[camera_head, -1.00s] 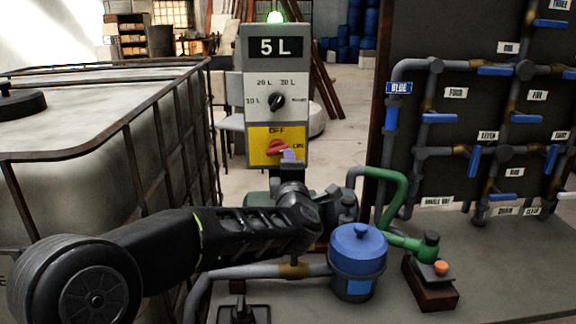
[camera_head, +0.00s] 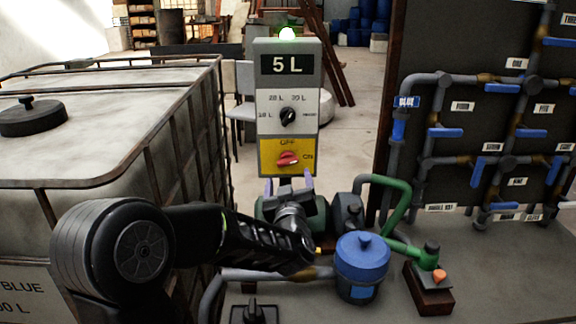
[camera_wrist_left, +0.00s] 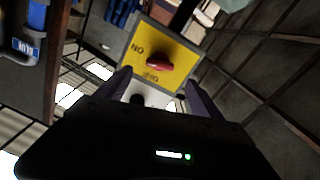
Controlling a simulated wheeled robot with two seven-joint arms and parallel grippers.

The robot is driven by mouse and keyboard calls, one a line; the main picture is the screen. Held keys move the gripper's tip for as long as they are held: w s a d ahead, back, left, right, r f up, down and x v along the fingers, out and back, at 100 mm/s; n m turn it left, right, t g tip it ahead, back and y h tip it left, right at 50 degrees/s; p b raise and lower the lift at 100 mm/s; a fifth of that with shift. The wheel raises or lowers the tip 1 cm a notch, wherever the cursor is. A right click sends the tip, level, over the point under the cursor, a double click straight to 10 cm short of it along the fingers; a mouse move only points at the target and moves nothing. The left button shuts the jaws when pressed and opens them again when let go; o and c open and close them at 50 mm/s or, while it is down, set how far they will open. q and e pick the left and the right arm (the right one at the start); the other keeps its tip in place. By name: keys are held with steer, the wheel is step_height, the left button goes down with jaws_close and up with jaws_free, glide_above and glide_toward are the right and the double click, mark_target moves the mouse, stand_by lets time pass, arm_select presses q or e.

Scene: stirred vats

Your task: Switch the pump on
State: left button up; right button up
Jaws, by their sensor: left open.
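The pump control box (camera_head: 287,100) stands upright behind the pump, with a green lamp (camera_head: 288,33) lit on top and a display reading 5 L. Its red switch knob (camera_head: 287,159) sits on the yellow panel marked OFF at the top and ON at the right. The knob's bar lies roughly level, along the ON direction. It also shows in the left wrist view (camera_wrist_left: 160,61), upside down. My left gripper (camera_head: 289,184) is open and empty, just below the yellow panel, with its fingers apart from the knob. My right gripper is not in view.
A black dial (camera_head: 288,117) sits above the switch. A caged white tank (camera_head: 100,110) stands at the left. A blue-lidded filter (camera_head: 361,258), green pipe (camera_head: 384,181) and orange button (camera_head: 439,275) are at the right, before a panel of blue-handled valves (camera_head: 445,132).

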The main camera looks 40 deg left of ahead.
mark_target(288, 164)
arm_select(q)
steer(key=shift+w, duration=0.1)
steer(key=p+x, duration=0.1)
steer(key=x, duration=0.6)
steer(key=shift+w+a, duration=0.25)
steer(key=shift+a, duration=0.05)
